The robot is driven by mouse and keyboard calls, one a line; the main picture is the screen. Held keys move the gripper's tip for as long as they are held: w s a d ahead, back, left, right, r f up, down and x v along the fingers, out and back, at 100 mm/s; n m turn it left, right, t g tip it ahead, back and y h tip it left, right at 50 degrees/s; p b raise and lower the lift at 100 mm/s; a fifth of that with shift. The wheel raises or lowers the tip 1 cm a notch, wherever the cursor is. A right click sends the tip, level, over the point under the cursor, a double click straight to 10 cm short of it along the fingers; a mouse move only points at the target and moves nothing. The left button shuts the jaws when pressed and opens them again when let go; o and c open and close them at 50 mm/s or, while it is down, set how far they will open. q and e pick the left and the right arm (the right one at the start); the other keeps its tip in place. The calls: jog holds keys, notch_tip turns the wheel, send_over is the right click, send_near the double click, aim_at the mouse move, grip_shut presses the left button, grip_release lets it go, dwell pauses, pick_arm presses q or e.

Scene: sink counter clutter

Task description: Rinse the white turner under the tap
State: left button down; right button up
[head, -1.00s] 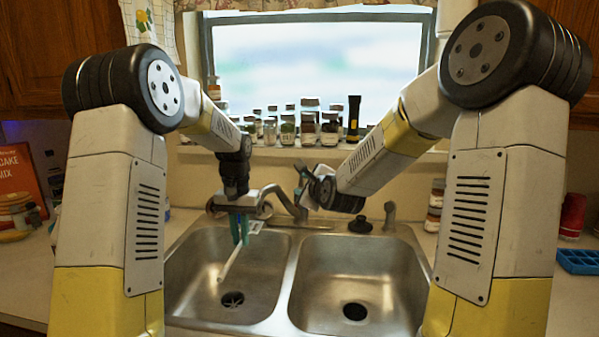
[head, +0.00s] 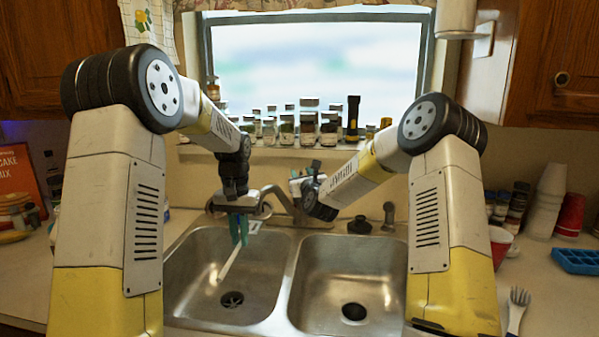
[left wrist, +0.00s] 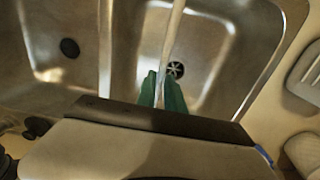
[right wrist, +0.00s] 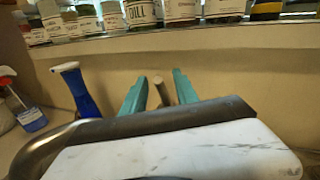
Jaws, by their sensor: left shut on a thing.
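The white turner (head: 230,262) is in my left gripper (head: 239,230), over the left basin in the head view. Its long pale shaft slants down to the lower left, and a small pale slotted part shows beside the fingers. In the left wrist view the shaft (left wrist: 172,40) runs from between the green fingers (left wrist: 162,92), past the drain. The tap (head: 282,200) stands behind the basins. My right gripper (head: 298,182) is beside and above its base. In the right wrist view the green fingers (right wrist: 160,92) are apart, with a short tan post (right wrist: 159,84) between them, apparently the tap's lever. No water is visible.
The right basin (head: 350,270) is empty. Jars (head: 307,128) line the windowsill above my right gripper.

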jog(key=shift+w+a, duration=0.15)
jog(key=shift+w, duration=0.75)
jog(key=shift+w+a, duration=0.1)
jog(key=shift+w, duration=0.75)
grip_shut()
